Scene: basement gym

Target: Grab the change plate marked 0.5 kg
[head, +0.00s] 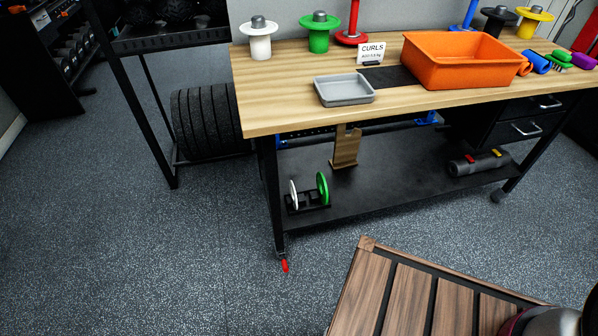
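Several coloured plates show, but no 0.5 kg mark is readable on any of them. On the workbench top, a white plate (260,42), a green plate (320,27) and a red plate (353,37) sit at the back on their holders; the red holder has a tall post. A black plate (497,17) and a yellow plate (534,14) are further right. On the lower shelf, a small black rack (307,201) holds an upright white disc (293,194) and an upright green disc (323,187). A card (371,53) reads "CURLS", with a smaller line unclear. My gripper is not in view.
The wooden workbench (290,100) bears a grey tray (344,90) and an orange bin (459,60). A black cylinder (476,163) lies on the lower shelf. A slatted wooden surface (410,295) fills the lower right foreground. The speckled floor (130,260) is clear at left.

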